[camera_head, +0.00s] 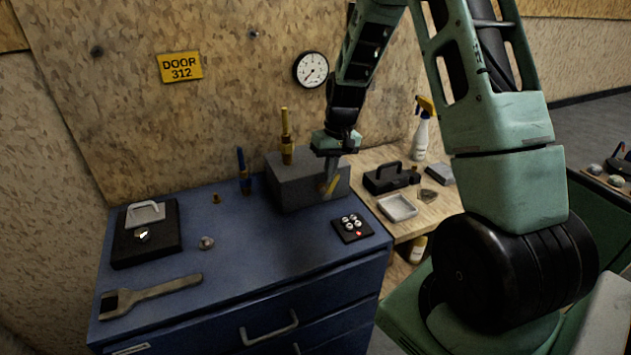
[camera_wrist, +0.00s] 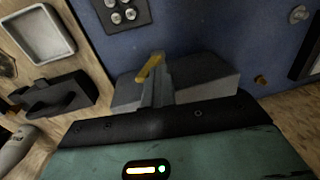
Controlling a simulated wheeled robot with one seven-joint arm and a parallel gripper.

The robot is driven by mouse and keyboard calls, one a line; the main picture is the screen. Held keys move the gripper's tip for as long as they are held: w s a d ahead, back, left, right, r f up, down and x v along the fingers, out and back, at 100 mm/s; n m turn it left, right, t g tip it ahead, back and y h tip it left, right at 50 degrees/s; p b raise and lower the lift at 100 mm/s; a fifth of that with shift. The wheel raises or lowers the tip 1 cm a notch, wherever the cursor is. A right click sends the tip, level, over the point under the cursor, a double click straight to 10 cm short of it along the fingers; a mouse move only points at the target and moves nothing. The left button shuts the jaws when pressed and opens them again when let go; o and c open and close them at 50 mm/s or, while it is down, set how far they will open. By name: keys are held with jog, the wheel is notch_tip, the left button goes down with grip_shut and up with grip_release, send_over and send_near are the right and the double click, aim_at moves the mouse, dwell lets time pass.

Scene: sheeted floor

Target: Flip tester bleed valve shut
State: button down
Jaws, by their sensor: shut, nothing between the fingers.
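The grey block-shaped tester (camera_head: 290,188) sits at the back right of the blue cabinet top, with an upright brass fitting (camera_head: 287,138) on it. A small yellow lever (camera_head: 333,184), which looks like the bleed valve handle, shows at the tester's right front. My gripper (camera_head: 327,193) points down there, shut and empty, its fingers right beside the lever. In the wrist view the lever (camera_wrist: 149,68) slants across the left side of the shut fingers (camera_wrist: 160,68), with the tester (camera_wrist: 205,72) behind. I cannot tell whether fingers and lever touch.
A black button box (camera_head: 352,229) lies just in front of the tester. A blue-handled fitting (camera_head: 243,172) stands left of it. A wrench (camera_head: 150,294), a knob (camera_head: 206,243) and a black case (camera_head: 147,235) lie further left. The cabinet's middle is clear. A gauge (camera_head: 311,70) hangs behind.

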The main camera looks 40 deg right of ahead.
jog(key=shift+s+d+f+t+y+b, duration=0.4)
jog(key=shift+d+f+y+b, duration=0.55)
jog(key=shift+y, duration=0.6)
jog(key=shift+s+d+f+t+y+b, duration=0.25)
jog(key=shift+d+f+t+y+b, duration=0.35)
jog(key=shift+d+y+b, duration=0.7)
jog(key=shift+s+d+f+t+y+b, duration=0.3)
jog(key=shift+d+f+y+b, duration=0.5)
jog(key=shift+y, duration=0.95)
jog(key=shift+s+d+f, duration=0.15)
jog(key=shift+d+f, duration=0.1)
jog(key=shift+f, duration=0.15)
